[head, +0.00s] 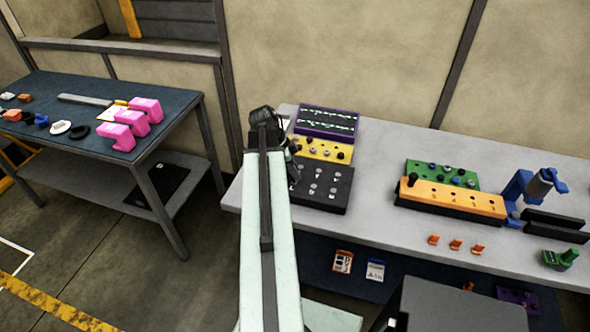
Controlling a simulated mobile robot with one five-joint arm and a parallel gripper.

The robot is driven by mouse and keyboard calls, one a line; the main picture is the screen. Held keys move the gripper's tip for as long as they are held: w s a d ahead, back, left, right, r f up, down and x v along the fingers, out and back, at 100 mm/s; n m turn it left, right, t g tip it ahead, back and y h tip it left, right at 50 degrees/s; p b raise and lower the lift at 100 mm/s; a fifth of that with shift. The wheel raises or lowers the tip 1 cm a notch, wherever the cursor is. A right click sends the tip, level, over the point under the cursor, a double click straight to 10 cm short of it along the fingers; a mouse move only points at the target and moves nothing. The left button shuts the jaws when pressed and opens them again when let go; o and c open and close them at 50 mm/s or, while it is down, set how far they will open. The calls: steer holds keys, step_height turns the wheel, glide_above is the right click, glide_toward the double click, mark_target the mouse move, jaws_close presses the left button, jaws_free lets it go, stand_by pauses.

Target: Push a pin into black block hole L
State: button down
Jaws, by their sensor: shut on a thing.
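The black block (328,190) lies flat on the light grey table at its left end. Its top has rows of small holes with pale marks. The letters are too small to read, so I cannot tell which hole is L. My gripper (293,170) is at the block's left edge, beside the end of my arm. It is dark and partly hidden. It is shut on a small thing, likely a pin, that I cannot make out. I cannot tell whether that thing touches the block.
Behind the black block are a yellow block (325,149) with several pins and a purple-framed panel (327,121). To the right are an orange block (452,196), a green block (463,177) and a blue clamp (518,187). The table between is clear. A second table (75,88) stands left.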

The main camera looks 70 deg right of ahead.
steer(key=shift+f+b, duration=0.45)
steer(key=shift+f, duration=0.2)
steer(key=c, duration=1.1)
jaws_free()
steer(key=shift+r, duration=0.15)
steer(key=p+v, duration=0.7)
steer(key=shift+w+r, duration=0.1)
steer(key=shift+r, duration=0.15)
